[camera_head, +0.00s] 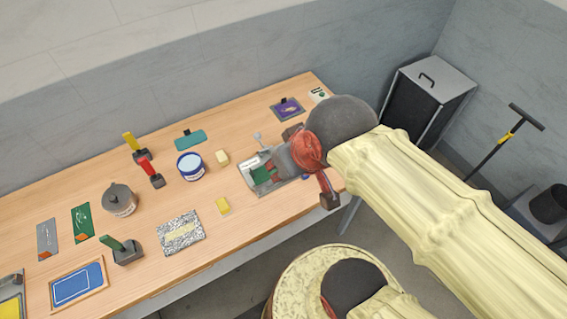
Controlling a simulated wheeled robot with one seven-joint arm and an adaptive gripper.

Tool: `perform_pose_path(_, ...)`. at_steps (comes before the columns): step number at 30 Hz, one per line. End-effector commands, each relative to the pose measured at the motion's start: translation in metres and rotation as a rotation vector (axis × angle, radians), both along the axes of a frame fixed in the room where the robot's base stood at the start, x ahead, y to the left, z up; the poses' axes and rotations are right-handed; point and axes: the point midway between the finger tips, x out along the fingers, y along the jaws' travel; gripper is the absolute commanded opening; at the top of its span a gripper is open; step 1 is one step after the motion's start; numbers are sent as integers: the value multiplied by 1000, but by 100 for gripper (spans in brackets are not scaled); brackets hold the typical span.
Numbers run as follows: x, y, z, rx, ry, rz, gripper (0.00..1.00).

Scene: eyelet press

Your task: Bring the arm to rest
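My gripper (311,166) is at the right part of the wooden table, at the end of my pale yellow arm. Its two dark fingertips stand wide apart, one toward the back and one toward the table's front edge. I see nothing held between them. A grey metal tray or plate (252,180) with a green piece on it lies just left of the gripper and is partly hidden by it. I cannot tell whether the gripper touches it.
The wooden table (75,185) holds a blue-and-white tub (190,166), a grey pot (120,199), upright handled tools (122,249), a speckled mat (181,232) and yellow blocks (222,205). A purple card (287,108) lies behind the gripper. A black bin (425,100) stands beyond the table's right end.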

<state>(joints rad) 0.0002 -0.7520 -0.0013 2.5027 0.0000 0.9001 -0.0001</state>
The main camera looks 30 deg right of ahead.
Motion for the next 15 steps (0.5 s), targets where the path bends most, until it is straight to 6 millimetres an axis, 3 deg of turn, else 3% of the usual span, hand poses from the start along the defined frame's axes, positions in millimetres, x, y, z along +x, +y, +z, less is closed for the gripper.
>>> perform_pose_path(8,1,0,-6,0,0,0,23)
perform_pose_path(15,1,0,-48,0,1,0,23)
